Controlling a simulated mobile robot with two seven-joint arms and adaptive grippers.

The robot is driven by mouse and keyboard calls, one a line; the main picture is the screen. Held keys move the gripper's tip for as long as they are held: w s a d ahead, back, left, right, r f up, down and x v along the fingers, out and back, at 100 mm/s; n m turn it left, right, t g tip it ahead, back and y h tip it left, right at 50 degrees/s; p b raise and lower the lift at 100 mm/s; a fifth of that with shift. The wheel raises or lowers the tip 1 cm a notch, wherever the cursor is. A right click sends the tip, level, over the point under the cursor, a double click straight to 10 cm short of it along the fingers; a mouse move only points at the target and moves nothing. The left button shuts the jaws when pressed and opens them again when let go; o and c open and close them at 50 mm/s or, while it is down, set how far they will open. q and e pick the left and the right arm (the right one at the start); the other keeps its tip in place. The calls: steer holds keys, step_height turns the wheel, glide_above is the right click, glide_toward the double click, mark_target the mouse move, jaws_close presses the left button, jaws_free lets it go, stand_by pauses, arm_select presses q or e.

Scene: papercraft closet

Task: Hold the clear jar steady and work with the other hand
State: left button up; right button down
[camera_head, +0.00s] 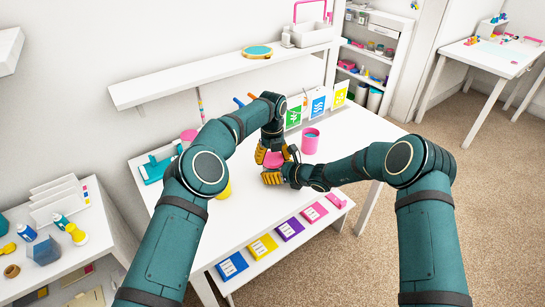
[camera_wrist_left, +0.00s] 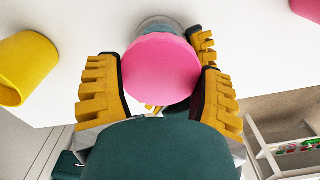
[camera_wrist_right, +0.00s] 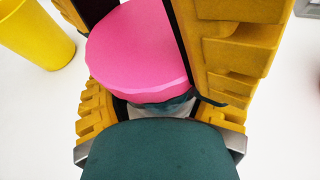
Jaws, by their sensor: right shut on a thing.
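The clear jar (camera_wrist_left: 158,23) stands on the white table with a round pink lid (camera_wrist_left: 160,70) on top. In the head view the lid (camera_head: 273,160) shows between my two hands, and the jar is mostly hidden. My right gripper (camera_head: 276,177) is low at the jar's side, shut on the jar. In the right wrist view a strip of the jar (camera_wrist_right: 160,111) shows under the lid. My left gripper (camera_head: 267,153) comes from above with its fingers on opposite sides of the lid. It looks open, very close to the rim; contact is hard to tell.
A yellow cup (camera_wrist_right: 38,33) stands left of the jar. A pink cup (camera_head: 310,143) stands behind it to the right. Picture cards (camera_head: 318,105) stand at the table's back. Coloured cards (camera_head: 262,247) line a lower front ledge. The right part of the tabletop (camera_head: 365,130) is clear.

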arm_select(q)
steer(key=shift+n, duration=1.8)
steer(key=o, duration=1.2)
steer(key=shift+o, duration=0.4)
steer(key=shift+r, duration=2.3)
steer(key=shift+r+n, duration=0.5)
steer(key=shift+r, duration=1.1)
steer(key=shift+f, duration=3.9)
